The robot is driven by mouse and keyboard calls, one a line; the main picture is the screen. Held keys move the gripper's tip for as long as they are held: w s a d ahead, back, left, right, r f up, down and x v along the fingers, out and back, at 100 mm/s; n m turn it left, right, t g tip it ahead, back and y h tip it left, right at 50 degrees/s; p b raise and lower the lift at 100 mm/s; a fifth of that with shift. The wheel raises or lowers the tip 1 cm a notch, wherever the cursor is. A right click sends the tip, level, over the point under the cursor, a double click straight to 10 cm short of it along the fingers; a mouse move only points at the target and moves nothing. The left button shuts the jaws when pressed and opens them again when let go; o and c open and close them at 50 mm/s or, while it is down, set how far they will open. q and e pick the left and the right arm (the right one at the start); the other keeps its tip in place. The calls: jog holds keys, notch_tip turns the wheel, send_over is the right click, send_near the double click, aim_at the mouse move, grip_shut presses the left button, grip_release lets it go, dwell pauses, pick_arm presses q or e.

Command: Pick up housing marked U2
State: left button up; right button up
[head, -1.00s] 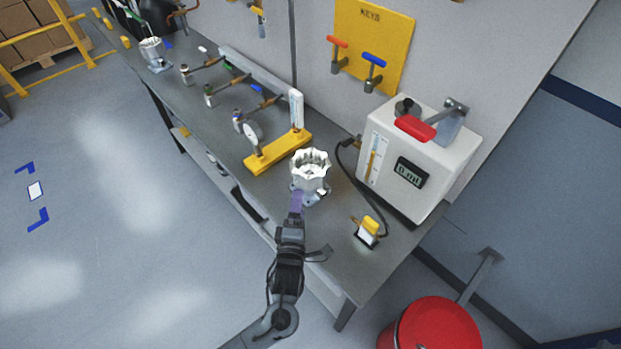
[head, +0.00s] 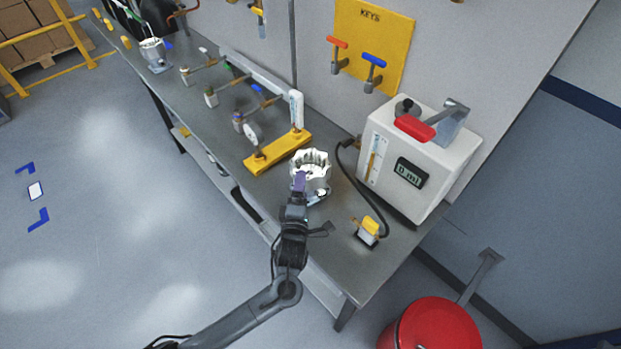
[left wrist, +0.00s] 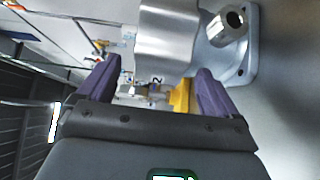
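A silver housing (head: 313,160) with a scalloped rim stands upright on the near part of the bench. In the left wrist view its metal cylinder (left wrist: 166,38) and flanged base (left wrist: 245,55) fill the top. A small dark mark shows low on the cylinder, but I cannot read it fully. My left gripper (head: 299,182) is at the housing's near side and covers part of it. In the left wrist view its purple fingers (left wrist: 157,72) are spread apart, with the housing just beyond the tips. A similar housing (head: 153,52) stands at the bench's far end. My right gripper is out of view.
A yellow stand (head: 277,153) with a gauge is just left of the housing. A white machine reading "0 ml" (head: 420,155) stands to the right, its black hose curving past. A small yellow-topped block (head: 368,230) sits near the bench corner. A red bin (head: 435,325) is on the floor.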

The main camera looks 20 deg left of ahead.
pick_arm(q)
grip_shut()
jog(key=shift+r, duration=0.15)
dwell(0.4)
jog(key=shift+r, duration=0.1)
